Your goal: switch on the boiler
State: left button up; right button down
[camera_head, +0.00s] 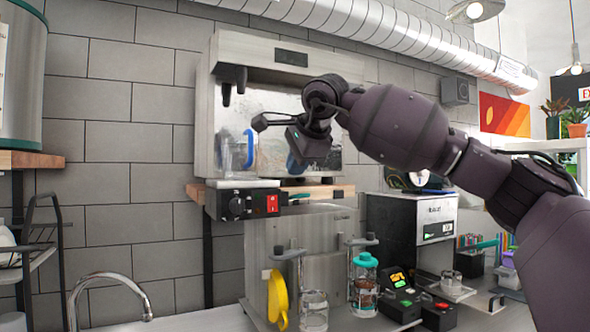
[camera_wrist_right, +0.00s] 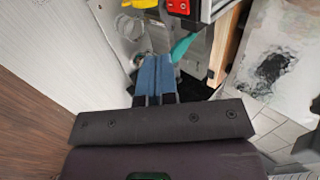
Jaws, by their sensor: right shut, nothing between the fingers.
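A steel machine (camera_head: 228,120) with a shiny front panel and a black tap sits on a wooden wall shelf; I take it to be the boiler. A control box (camera_head: 222,204) with a black knob and a red switch (camera_head: 272,203) is at the shelf's front. Red also shows at the top of the right wrist view (camera_wrist_right: 178,6), likely the same switch. My right gripper (camera_head: 296,164) is in front of the shiny panel, above and right of the switch, and apart from it. Its blue fingers (camera_wrist_right: 155,80) are together and empty. My left gripper is not in view.
A clear jug with a blue handle (camera_head: 250,148) stands below the tap. Below are a yellow object (camera_head: 277,297), a teal-topped dispenser (camera_head: 365,280), and a black-and-steel machine (camera_head: 410,220). A faucet (camera_head: 110,278) is at lower left. A metal rack (camera_head: 35,250) stands at the left edge.

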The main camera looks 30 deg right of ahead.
jog(key=t+b, duration=0.4)
jog(key=b, duration=0.3)
send_near(273, 211)
jog(key=p+x, duration=0.1)
jog(key=x, duration=0.5)
jog(key=shift+w+f, duration=0.25)
jog(key=shift+w, duration=0.25)
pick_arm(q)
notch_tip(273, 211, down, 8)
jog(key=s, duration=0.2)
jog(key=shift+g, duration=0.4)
